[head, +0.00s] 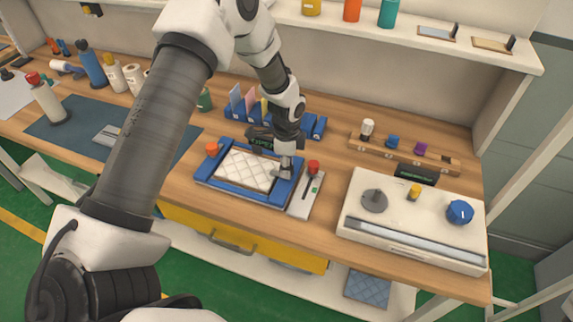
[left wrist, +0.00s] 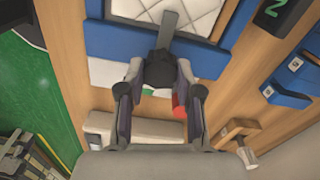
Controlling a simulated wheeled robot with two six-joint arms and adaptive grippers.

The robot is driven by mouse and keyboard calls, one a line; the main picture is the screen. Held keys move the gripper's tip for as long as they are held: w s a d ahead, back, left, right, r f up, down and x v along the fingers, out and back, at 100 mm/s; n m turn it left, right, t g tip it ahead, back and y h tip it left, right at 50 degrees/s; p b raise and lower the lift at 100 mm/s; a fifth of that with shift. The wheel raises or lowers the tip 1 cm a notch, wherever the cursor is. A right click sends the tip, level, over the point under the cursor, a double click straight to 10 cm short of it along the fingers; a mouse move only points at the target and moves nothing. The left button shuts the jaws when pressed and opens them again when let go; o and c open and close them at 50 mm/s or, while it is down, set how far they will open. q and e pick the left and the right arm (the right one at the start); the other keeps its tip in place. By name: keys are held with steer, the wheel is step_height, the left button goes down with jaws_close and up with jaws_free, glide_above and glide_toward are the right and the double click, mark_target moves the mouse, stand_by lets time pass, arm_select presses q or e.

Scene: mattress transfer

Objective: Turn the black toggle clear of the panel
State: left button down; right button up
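The white quilted panel (head: 247,171) lies in a blue frame (head: 206,184) on the bench. It also shows in the left wrist view (left wrist: 190,16). The toggle has a black round hub (left wrist: 160,70) on the blue border and a grey lever (left wrist: 168,33) reaching over the panel's edge. In the head view the toggle is mostly hidden by my gripper. My left gripper (head: 284,171) points down over the frame's right side. In the left wrist view its fingers (left wrist: 160,75) straddle the hub, one on each side. Whether they press on it is unclear.
A red knob (head: 313,167) stands close to my left gripper on a light plate (head: 306,200). A white box with knobs (head: 395,212) is to the right. A wooden rail with pegs (head: 440,164) and a blue rack (head: 319,127) stand behind.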

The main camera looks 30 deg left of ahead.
arm_select(q)
steer(key=shift+s+f+n, duration=0.15)
steer(key=shift+f+n, duration=0.05)
steer(key=shift+n, duration=0.1)
steer(key=n, duration=0.3)
steer(key=shift+d+n+p, duration=0.1)
steer(key=shift+n+p, duration=0.2)
steer(key=shift+p, duration=0.05)
steer(key=n, duration=0.4)
steer(key=shift+p, duration=0.4)
steer(key=n+p, duration=0.1)
steer(key=n, duration=0.4)
steer(key=n+p, duration=0.1)
steer(key=n, duration=0.3)
steer(key=shift+n, duration=0.3)
steer(key=c, duration=0.8)
jaws_free()
steer(key=shift+c, duration=0.2)
steer(key=shift+o, duration=0.4)
